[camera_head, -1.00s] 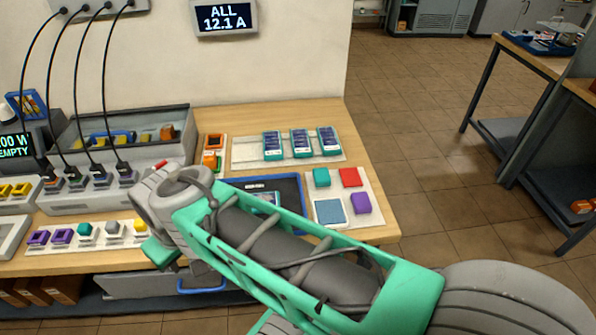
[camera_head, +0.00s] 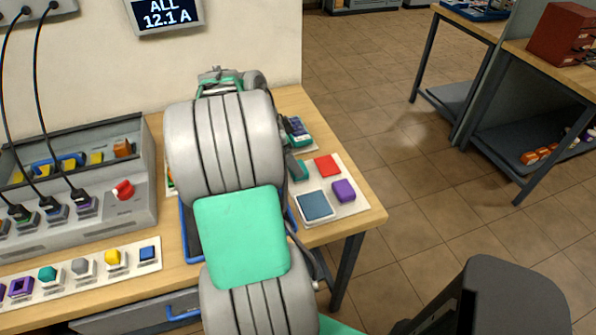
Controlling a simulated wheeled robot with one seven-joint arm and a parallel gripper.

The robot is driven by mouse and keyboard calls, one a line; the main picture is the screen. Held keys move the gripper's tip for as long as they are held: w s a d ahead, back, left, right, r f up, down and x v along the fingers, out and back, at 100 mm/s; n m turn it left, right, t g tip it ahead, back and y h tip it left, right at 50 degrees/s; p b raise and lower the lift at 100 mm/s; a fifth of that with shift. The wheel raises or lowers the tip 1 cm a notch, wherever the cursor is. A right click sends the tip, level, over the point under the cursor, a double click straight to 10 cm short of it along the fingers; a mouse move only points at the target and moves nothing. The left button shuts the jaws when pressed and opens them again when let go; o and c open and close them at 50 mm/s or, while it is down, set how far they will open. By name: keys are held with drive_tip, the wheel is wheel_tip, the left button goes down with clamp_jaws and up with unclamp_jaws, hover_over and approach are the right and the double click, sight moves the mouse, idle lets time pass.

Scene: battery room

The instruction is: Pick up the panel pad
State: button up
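A blue-grey square pad (camera_head: 316,206) lies on a white board (camera_head: 345,209) at the right front of the wooden table. A red block (camera_head: 327,166), a purple block (camera_head: 344,190) and a partly hidden teal block (camera_head: 302,172) share that board. I cannot tell for certain which one is the panel pad; the blue-grey square is the flattest. My arm reaches over the table to the left of the board. My gripper is mostly hidden behind my arm; a dark green part beside the teal block may belong to it. Its opening and any contact cannot be seen.
A blue-edged tray (camera_head: 189,235) lies under my arm, mostly covered. A battery pack (camera_head: 297,130) shows behind my arm. A grey charger unit (camera_head: 115,205) with cables and a strip of coloured blocks (camera_head: 80,268) stand at left. Open tiled floor lies right of the table.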

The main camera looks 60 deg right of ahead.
drive_tip(key=x, duration=0.4)
drive_tip(key=shift+s+f, duration=0.1)
drive_tip(key=shift+c, duration=0.3)
drive_tip(key=c, duration=1.4)
drive_tip(key=shift+r, duration=0.45)
wheel_tip(320, 180, up, 3)
drive_tip(key=shift+a+f, duration=0.1)
drive_tip(key=shift+a, duration=0.1)
drive_tip(key=a+r, duration=0.3)
drive_tip(key=a, duration=0.1)
drive_tip(key=w+a+r, duration=0.1)
drive_tip(key=a+r, duration=0.2)
drive_tip(key=a, duration=0.2)
drive_tip(key=a+r, duration=0.3)
drive_tip(key=a, duration=0.1)
drive_tip(key=shift+w+a+r+b, duration=0.2)
drive_tip(key=shift+a+b, duration=0.15)
